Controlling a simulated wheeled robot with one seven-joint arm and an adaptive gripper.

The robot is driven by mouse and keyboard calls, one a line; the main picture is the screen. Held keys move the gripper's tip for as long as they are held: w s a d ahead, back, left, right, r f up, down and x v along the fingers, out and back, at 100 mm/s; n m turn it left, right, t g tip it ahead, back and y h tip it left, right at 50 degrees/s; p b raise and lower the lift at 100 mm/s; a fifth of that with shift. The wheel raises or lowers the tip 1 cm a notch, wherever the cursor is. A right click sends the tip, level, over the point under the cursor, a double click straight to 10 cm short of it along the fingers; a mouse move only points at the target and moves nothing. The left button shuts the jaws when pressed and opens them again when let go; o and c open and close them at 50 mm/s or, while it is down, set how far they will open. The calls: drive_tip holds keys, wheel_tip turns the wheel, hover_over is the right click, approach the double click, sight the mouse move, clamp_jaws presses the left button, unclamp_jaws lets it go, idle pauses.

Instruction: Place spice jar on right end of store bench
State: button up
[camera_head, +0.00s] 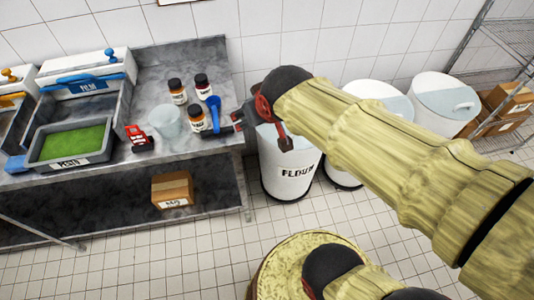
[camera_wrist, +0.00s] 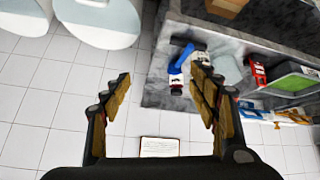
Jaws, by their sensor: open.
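Three dark-lidded spice jars stand on the grey bench (camera_head: 218,62) near its right end: one at the back left (camera_head: 178,91), one at the back right (camera_head: 202,85) and one in front (camera_head: 197,119). Which one the task means cannot be told. In the wrist view a jar (camera_wrist: 176,86) shows near the right finger, with another jar (camera_wrist: 201,57) partly behind that fingertip. My gripper (camera_head: 262,132) is open and empty, just off the bench's right end and beside the jars. It also shows in the wrist view (camera_wrist: 160,75).
A blue scoop (camera_head: 214,112) lies beside the front jar. A flour bin (camera_head: 290,175) is right of the bench. A carton (camera_head: 172,189) sits on the lower shelf.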

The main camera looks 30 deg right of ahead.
drive_tip(key=s+a+g+y, duration=0.1)
drive_tip(key=s+a+g, duration=0.1)
drive_tip(key=s, duration=1)
drive_tip(key=shift+s+a, duration=0.15)
drive_tip(key=shift+a, duration=0.7)
drive_tip(key=shift+c, duration=0.4)
